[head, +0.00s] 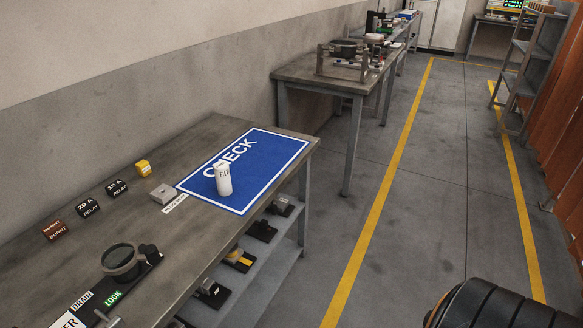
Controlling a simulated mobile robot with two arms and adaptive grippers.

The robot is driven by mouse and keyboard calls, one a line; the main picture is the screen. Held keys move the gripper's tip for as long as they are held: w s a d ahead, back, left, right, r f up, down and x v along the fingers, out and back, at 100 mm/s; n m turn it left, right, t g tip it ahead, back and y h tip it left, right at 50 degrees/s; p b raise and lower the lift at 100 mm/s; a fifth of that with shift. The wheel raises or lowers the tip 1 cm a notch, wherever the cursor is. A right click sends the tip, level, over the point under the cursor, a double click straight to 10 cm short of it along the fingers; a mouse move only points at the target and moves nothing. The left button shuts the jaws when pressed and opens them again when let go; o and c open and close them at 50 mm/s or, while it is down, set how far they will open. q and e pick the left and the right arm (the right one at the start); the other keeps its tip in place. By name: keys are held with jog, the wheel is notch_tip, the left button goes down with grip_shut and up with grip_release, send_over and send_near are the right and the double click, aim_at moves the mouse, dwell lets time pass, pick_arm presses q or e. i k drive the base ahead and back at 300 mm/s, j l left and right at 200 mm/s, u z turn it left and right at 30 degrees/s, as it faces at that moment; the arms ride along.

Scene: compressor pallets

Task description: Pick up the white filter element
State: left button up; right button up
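The white filter element (223,180) is a small white cylinder with dark lettering near its top. It stands upright, or nearly so, on the blue CHECK mat (266,160) at the far end of the near workbench. Nothing is touching it from above. Neither my left nor my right gripper shows in the head view.
On the near workbench (190,150) are a yellow block (143,168), a grey block (163,194), relay blocks (88,207), a brown block (54,230) and a round dark-rimmed lens (122,260). A lower shelf (262,282) holds parts.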

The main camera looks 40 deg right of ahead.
aim_at(221, 171)
jog(key=z, duration=0.8)
